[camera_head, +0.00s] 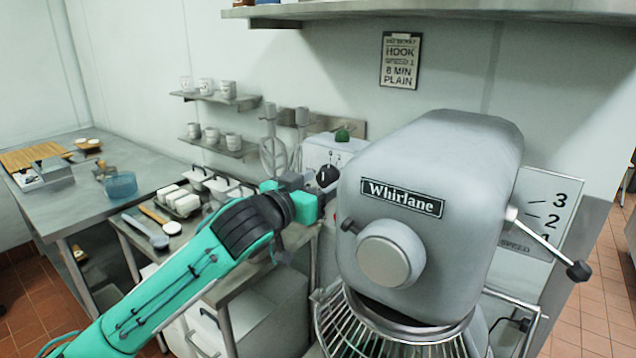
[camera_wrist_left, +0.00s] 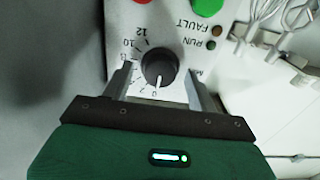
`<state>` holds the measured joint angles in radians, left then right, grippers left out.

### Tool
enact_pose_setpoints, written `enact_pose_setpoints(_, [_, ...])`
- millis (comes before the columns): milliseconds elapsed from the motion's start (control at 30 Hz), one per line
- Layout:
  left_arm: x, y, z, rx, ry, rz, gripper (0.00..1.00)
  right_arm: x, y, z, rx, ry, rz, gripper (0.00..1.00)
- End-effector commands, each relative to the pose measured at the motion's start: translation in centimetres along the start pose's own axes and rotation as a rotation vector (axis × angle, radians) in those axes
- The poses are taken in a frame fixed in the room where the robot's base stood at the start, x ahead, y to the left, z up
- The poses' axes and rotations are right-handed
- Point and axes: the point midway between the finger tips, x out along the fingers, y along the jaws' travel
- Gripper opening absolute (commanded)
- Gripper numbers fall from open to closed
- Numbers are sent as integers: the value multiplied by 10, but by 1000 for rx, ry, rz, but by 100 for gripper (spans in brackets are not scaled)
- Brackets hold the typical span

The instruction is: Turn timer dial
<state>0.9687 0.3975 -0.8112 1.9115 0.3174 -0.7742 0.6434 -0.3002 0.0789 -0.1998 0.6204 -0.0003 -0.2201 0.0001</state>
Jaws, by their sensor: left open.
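The timer dial (camera_wrist_left: 160,66) is a black round knob with a white pointer line on a pale control panel (camera_wrist_left: 185,25). In the left wrist view its pointer is toward the 0 on the printed scale. My left gripper (camera_wrist_left: 160,85) is open, with one finger on each side of the dial; I cannot tell whether they touch it. In the head view the dial (camera_head: 327,175) shows as a dark knob just beyond my left gripper (camera_head: 318,196). My right gripper is not in view.
A large grey Whirlane mixer (camera_head: 440,160) stands close on the right, with a speed lever (camera_head: 545,243) and a wire guard below. Green and red buttons (camera_wrist_left: 208,6) sit by the dial. A side table (camera_head: 150,225) holds trays and utensils.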

Motion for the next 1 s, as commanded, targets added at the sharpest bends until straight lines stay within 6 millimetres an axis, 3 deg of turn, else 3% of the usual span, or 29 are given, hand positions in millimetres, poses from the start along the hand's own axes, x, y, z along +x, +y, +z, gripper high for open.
enact_pose_setpoints(33, [0,0,0,0,0,0,59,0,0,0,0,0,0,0])
enact_pose_setpoints(267, [0,0,0,0,0,0,14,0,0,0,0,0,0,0])
enact_pose_setpoints(667, [0,-1,-1,68,-1,0,14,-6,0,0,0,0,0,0])
enact_pose_setpoints(1000, [0,-1,-3,326,-1,0,14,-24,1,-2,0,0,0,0])
